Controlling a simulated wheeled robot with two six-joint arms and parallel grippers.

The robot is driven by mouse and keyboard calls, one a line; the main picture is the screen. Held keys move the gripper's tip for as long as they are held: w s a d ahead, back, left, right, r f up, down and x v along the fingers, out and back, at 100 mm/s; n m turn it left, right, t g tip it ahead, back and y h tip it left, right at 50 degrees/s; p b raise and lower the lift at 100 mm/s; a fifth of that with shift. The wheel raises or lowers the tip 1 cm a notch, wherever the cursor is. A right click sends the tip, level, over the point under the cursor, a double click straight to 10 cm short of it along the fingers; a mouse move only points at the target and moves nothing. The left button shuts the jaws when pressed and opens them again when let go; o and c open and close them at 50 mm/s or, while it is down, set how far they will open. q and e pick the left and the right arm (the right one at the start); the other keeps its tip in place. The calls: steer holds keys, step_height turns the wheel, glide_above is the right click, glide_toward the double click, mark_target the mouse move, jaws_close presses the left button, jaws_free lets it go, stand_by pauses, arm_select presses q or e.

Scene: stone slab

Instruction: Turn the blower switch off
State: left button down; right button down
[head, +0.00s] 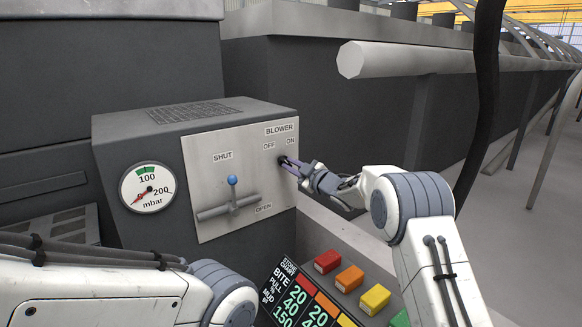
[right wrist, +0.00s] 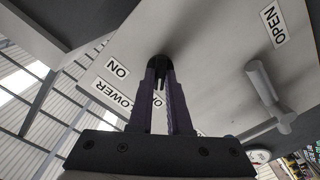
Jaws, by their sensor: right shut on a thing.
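The black blower switch (head: 282,160) sits on the pale plate (head: 212,158) of a grey control box, under the BLOWER label (head: 280,129). OFF is printed left of it and ON to its right. My right gripper (head: 291,163) reaches in from the right, with its purple fingers shut on the switch. In the right wrist view the dark switch (right wrist: 159,64) shows between the fingertips. The fingers hide most of it, so I cannot tell which way it points. My left gripper is out of view; only its forearm shows at lower left.
A lever with a blue knob (head: 232,181) stands between SHUT and OPEN, close left of the switch. A round gauge (head: 147,189) reads near 0. Below are a STONE CHART board (head: 298,300) and several coloured blocks (head: 350,278). A black hose (head: 484,90) hangs at the right.

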steer(key=c, duration=0.9)
jaws_free()
steer(key=shift+o, duration=0.2)
steer(key=shift+s, duration=0.1)
steer(key=v, duration=1)
steer(key=shift+s+d, duration=0.15)
